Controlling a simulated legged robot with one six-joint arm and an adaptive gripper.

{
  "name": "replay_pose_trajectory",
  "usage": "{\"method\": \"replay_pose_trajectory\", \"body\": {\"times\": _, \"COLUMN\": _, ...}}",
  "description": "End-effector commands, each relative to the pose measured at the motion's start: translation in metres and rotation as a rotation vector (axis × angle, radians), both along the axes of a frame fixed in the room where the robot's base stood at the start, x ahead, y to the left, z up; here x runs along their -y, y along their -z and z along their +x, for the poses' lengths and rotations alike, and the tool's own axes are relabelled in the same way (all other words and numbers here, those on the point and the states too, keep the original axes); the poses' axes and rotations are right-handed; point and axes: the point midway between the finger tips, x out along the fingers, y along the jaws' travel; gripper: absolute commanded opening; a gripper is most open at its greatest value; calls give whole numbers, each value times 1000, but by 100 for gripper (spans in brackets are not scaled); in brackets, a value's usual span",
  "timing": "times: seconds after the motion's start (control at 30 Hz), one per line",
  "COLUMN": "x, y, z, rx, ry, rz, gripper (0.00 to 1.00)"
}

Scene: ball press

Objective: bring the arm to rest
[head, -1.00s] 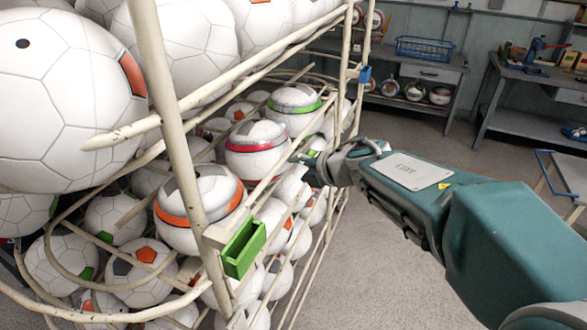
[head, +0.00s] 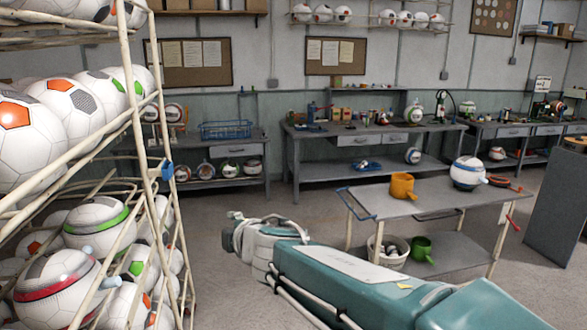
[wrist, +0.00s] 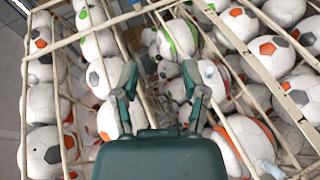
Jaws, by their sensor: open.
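My teal arm reaches forward from the lower right of the head view. Its end, my gripper (head: 232,236), points left toward the ball rack (head: 137,98) and sits apart from its near post in that picture; the fingers are hard to make out there. In the wrist view my gripper (wrist: 158,92) shows two dark green fingers spread wide, with nothing held between them. Cream rack bars and white balls lie beyond the fingertips.
The rack on the left is full of balls, including a red-banded ball (head: 57,287) and a green-banded ball (head: 97,222). A grey cart (head: 440,205) with an orange mug (head: 402,187) stands beyond my arm. Workbenches line the back wall.

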Motion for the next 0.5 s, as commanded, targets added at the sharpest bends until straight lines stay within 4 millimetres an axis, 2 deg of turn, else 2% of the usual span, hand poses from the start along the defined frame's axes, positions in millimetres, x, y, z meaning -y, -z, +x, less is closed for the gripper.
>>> {"method": "replay_pose_trajectory", "body": {"times": 0.03, "x": 35, "y": -5, "z": -1, "rx": -34, "ry": 121, "rz": 55, "gripper": 57}}
{"method": "replay_pose_trajectory", "body": {"times": 0.17, "x": 118, "y": -2, "z": -16, "rx": -149, "ry": 424, "rz": 202, "gripper": 57}}
{"method": "replay_pose_trajectory", "body": {"times": 0.2, "x": 142, "y": 2, "z": -25, "rx": -191, "ry": 517, "rz": 250, "gripper": 57}}
{"method": "replay_pose_trajectory", "body": {"times": 0.3, "x": 197, "y": 18, "z": -57, "rx": -307, "ry": 742, "rz": 375, "gripper": 57}}
{"method": "replay_pose_trajectory", "body": {"times": 0.4, "x": 240, "y": 40, "z": -99, "rx": -441, "ry": 953, "rz": 509, "gripper": 57}}
{"method": "replay_pose_trajectory", "body": {"times": 0.5, "x": 267, "y": 67, "z": -148, "rx": -591, "ry": 1139, "rz": 645, "gripper": 57}}
